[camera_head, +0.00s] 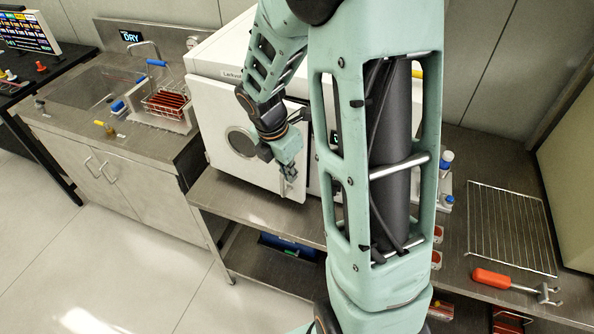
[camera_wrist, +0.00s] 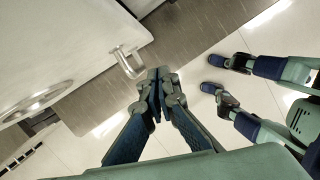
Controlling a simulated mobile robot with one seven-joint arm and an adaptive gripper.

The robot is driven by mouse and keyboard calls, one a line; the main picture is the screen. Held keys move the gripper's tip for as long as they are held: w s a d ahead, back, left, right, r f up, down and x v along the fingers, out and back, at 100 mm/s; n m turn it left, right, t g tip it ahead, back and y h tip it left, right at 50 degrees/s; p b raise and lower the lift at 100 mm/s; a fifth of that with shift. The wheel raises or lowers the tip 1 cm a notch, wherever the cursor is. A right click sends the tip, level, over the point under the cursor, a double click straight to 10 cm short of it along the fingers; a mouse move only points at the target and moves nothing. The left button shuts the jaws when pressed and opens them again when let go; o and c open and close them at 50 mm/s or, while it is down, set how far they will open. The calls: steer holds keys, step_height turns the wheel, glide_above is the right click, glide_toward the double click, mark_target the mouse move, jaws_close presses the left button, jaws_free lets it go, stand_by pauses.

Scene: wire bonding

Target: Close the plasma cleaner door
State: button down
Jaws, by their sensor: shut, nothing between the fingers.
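The plasma cleaner (camera_head: 222,58) is a white box on the steel bench in the head view. Its white door (camera_head: 222,112) has a round window (camera_head: 243,143) and seems to stand ajar, but my arm hides part of its edge, so I cannot tell how far. In the wrist view the door's white panel (camera_wrist: 70,40) fills the upper left, with the window ring (camera_wrist: 36,101) at the left edge. A metal bar handle (camera_wrist: 128,63) stands out from it. My gripper (camera_head: 288,183) is shut and empty, its fingertips (camera_wrist: 158,74) close beside the handle. I cannot tell whether they touch.
A sink counter (camera_head: 65,120) with a wire basket of red pieces (camera_head: 166,103) stands left of the cleaner. A wire rack (camera_head: 508,225) and an orange-handled tool (camera_head: 495,280) lie on the bench at right. The floor (camera_head: 110,270) in front is clear.

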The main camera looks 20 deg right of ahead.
steer(key=s+a+r+m+t+b, duration=0.15)
steer(key=r+m, duration=0.35)
steer(key=m, duration=1.1)
steer(key=a+r+m, duration=0.2)
steer(key=r+m, duration=0.3)
steer(key=m, duration=1.2)
steer(key=w+d+f+b, duration=0.2)
steer(key=w+d+f, duration=0.3)
steer(key=f, duration=0.4)
steer(key=shift+d+f+h, duration=0.25)
steer(key=shift+d+h, duration=0.15)
steer(key=shift+d, duration=0.25)
